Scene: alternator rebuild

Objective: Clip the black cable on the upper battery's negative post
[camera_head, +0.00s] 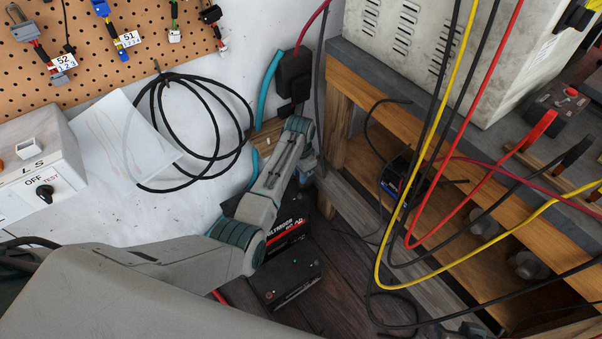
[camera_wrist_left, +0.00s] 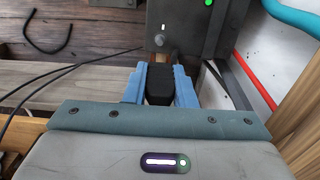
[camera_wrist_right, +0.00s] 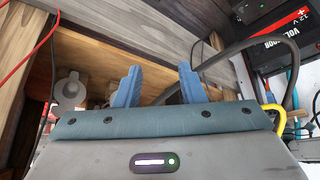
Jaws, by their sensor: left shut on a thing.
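My left gripper (camera_wrist_left: 160,85) is shut on a black clip (camera_wrist_left: 158,88), held between its blue fingers. Just beyond the clip is the dark top of a battery (camera_wrist_left: 185,30) with a green dot; I cannot tell whether they touch. In the head view my left arm reaches over the red-and-black battery (camera_head: 290,232), hiding part of it and the left gripper's fingers. A lower black battery case (camera_head: 287,285) stands in front of it.
A wooden shelf unit (camera_head: 340,140) stands at right. Yellow, red and black cables (camera_head: 408,215) hang before it. A thick black cable (camera_wrist_right: 250,43) runs beside my right gripper.

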